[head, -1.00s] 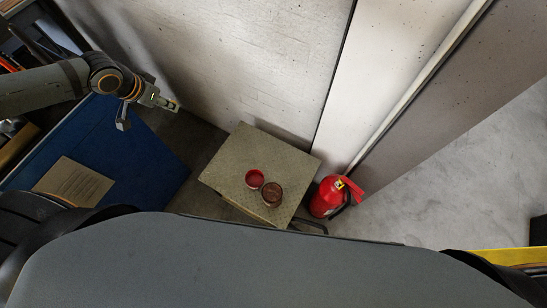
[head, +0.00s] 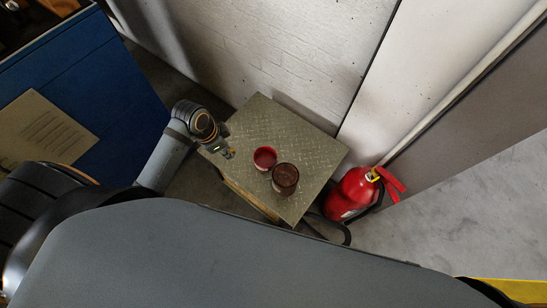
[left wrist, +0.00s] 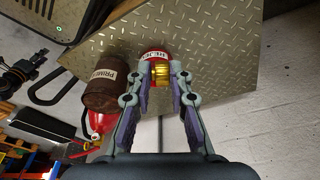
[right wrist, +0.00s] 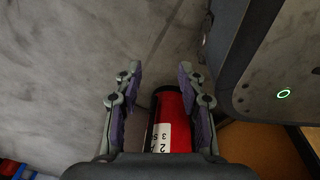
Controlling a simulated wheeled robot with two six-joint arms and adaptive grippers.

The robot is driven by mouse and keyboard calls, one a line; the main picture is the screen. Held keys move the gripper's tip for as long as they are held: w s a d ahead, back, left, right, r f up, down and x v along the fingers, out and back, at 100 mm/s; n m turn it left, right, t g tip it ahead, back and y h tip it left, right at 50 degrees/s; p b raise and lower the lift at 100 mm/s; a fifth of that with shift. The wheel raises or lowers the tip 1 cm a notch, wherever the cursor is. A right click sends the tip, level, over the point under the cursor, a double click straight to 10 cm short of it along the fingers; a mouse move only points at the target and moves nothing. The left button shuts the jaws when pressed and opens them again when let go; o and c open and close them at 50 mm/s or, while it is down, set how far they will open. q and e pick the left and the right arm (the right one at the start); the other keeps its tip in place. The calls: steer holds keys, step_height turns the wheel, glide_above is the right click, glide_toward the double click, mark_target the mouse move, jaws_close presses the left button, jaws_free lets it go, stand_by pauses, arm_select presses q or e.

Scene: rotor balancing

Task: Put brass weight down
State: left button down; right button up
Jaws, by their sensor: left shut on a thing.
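My left gripper (head: 229,153) is over the left edge of the metal tread-plate table top, just left of a red tin (head: 265,158). In the left wrist view its fingertips are shut on a small gold-coloured brass weight (left wrist: 159,73). Behind the weight in that view is the red tin (left wrist: 153,53) with a white label; whether they touch is not clear. My right gripper (right wrist: 157,80) shows only in its own wrist view, fingers apart and nothing gripped.
A brown tin (head: 285,178) stands next to the red tin on the table top (head: 265,118). A red fire extinguisher (head: 351,192) stands on the floor right of the table. A blue cabinet (head: 120,85) is at left, and a pale wall (head: 250,50) behind.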

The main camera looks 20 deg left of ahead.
arm_select(q)
steer(key=d+f, duration=0.1)
steer(key=d, duration=0.1)
steer(key=b, duration=0.4)
glide_toward(252, 142)
steer(key=shift+s+d+f, duration=0.2)
steer(key=shift+d+f, duration=0.2)
steer(key=shift+f, duration=0.3)
steer(key=shift+w+f, duration=0.4)
steer(key=x, duration=0.1)
steer(key=b+x, duration=0.1)
steer(key=shift+a+f+b, duration=0.2)
steer(key=shift+f+b, duration=0.1)
steer(key=shift+f, duration=0.4)
arm_select(e)
steer(key=w+f, duration=0.2)
steer(key=w, duration=0.4)
steer(key=shift+w+a+f, duration=0.3)
steer(key=shift+a, duration=0.1)
